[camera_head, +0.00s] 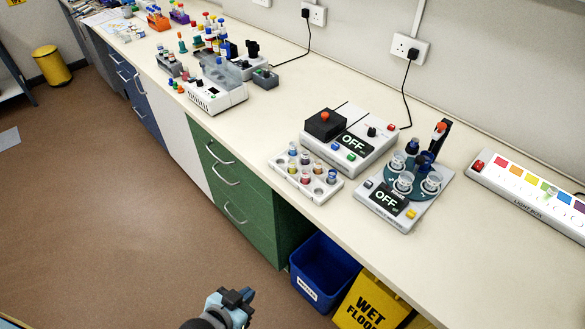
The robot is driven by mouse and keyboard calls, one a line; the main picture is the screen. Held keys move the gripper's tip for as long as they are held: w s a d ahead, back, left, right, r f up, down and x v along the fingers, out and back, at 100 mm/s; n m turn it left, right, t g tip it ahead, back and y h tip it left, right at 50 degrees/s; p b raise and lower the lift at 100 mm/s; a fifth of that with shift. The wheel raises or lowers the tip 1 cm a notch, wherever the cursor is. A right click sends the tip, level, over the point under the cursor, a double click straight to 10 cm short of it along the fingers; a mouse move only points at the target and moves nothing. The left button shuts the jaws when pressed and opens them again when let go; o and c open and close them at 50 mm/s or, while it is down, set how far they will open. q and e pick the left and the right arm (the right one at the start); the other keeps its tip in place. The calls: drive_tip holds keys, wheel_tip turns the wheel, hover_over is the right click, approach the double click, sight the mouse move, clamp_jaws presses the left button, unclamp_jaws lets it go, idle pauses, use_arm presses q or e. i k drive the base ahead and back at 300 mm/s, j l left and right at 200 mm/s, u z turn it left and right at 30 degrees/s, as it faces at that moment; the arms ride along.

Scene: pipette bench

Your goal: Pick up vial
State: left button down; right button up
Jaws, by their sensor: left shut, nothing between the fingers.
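Several small vials with coloured contents (304,160) stand in a white rack (331,190) near the front edge of the bench. The rack is in front of a grey device with a dark block. I cannot tell which vial is meant. My left gripper (238,296) is at the bottom of the view, over the floor in front of the green drawers. It is shut and empty, well apart from the rack and vials. My right gripper is not in view.
The device with the dark block (381,156) and a second device with glass beakers (376,211) both read OFF. A light box (525,188) lies at right. A blue bin (318,266) and yellow wet-floor sign (372,300) stand below. Bare bench lies left of the rack.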

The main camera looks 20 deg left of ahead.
sight(291, 162)
drive_tip(key=j+u, duration=0.2)
drive_tip(key=u, duration=0.25)
drive_tip(key=j+u, duration=0.15)
drive_tip(key=u, duration=0.25)
drive_tip(key=i+j+u, duration=0.15)
drive_tip(key=u, duration=0.3)
